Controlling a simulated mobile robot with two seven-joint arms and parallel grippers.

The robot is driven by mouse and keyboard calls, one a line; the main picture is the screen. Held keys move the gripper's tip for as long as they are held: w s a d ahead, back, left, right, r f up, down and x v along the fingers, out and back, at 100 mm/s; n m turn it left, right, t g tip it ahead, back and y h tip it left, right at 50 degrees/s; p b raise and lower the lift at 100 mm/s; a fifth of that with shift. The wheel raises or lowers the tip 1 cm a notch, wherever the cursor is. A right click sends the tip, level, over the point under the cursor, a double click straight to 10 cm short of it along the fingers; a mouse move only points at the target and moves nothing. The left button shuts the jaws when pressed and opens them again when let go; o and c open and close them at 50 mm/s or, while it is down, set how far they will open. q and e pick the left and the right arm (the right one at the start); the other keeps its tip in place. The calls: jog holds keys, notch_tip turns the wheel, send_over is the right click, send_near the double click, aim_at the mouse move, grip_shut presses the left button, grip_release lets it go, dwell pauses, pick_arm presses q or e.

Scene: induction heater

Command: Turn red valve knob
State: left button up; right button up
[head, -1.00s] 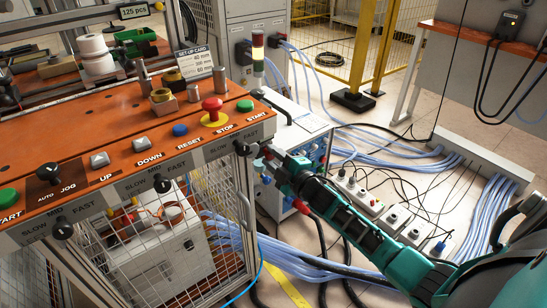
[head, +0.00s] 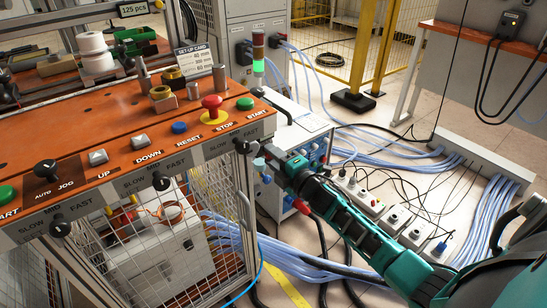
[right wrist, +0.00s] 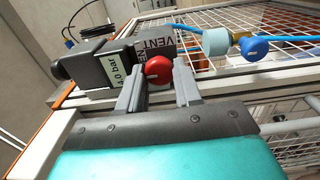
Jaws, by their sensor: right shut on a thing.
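The red valve knob (right wrist: 158,70) shows in the right wrist view, with a pale pointer mark on its face. It sits between the two fingers of my right gripper (right wrist: 159,78), which is shut on it. A grey "VENT" label (right wrist: 155,46) stands just behind the knob. In the head view my right gripper (head: 271,160) is at the right end of the orange-topped bench, below its edge. The red valve knob cannot be made out there. My left gripper is not in view.
A 4.0 bar gauge block (right wrist: 103,68) is left of the knob. A blue knob (right wrist: 257,48) and blue hose are to its right, over wire mesh. The bench (head: 105,115) carries a red stop button (head: 212,104). A signal tower (head: 258,60) glows green. Cables cover the floor.

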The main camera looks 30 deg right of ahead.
jog(key=o, duration=1)
jog(key=shift+o, duration=0.2)
jog(key=shift+s, duration=0.1)
jog(key=s+d+p, duration=0.1)
jog(key=s+p, duration=0.1)
jog(key=s, duration=1)
jog(key=shift+s, duration=0.35)
jog(key=shift+a, duration=0.1)
